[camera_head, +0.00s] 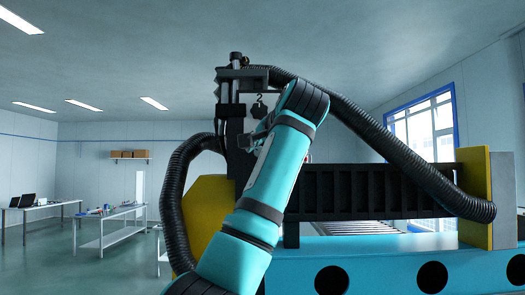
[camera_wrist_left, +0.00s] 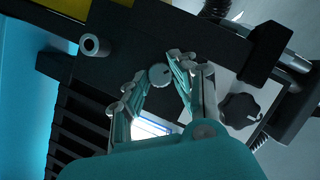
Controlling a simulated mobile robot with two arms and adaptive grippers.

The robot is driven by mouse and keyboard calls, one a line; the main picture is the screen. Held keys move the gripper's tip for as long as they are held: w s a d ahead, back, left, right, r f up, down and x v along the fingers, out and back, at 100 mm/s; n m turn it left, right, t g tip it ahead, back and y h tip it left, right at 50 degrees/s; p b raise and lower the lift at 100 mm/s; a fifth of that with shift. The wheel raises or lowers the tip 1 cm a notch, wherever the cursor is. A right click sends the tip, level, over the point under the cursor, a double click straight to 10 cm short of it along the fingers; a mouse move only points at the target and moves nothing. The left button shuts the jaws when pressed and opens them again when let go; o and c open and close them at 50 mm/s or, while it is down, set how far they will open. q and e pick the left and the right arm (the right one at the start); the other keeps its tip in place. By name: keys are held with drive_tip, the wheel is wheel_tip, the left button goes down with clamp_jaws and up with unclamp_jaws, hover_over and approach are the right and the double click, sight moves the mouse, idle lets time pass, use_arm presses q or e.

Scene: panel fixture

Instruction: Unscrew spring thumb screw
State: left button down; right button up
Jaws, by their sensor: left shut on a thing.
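The spring thumb screw (camera_wrist_left: 160,75) shows in the left wrist view as a small round grey knob with a mark on its face, against a dark panel. My left gripper (camera_wrist_left: 158,82) has its jointed fingers on either side of the knob and is shut on it. The screw's shaft and spring are hidden. In the head view my teal left arm rises across the middle, and grey finger parts of my left gripper (camera_head: 260,132) show beside the machine's dark upright head. The screw cannot be made out there. My right gripper is in neither view.
A black lobed knob (camera_wrist_left: 240,110) sits right of the fingers, and a short grey tube (camera_wrist_left: 94,45) stands out at upper left. In the head view a black ribbed hose (camera_head: 385,140) arches over the machine's black crossbeam (camera_head: 380,190). Work tables (camera_head: 105,228) stand far left.

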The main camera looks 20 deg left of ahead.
use_arm(q)
drive_tip(key=n+h, duration=0.1)
drive_tip(key=n, duration=0.1)
drive_tip(key=n+h, duration=0.3)
drive_tip(key=n, duration=0.2)
drive_tip(key=shift+a+h, duration=0.25)
drive_tip(key=shift+h, duration=0.15)
idle(0.4)
drive_tip(key=c, duration=1.1)
unclamp_jaws()
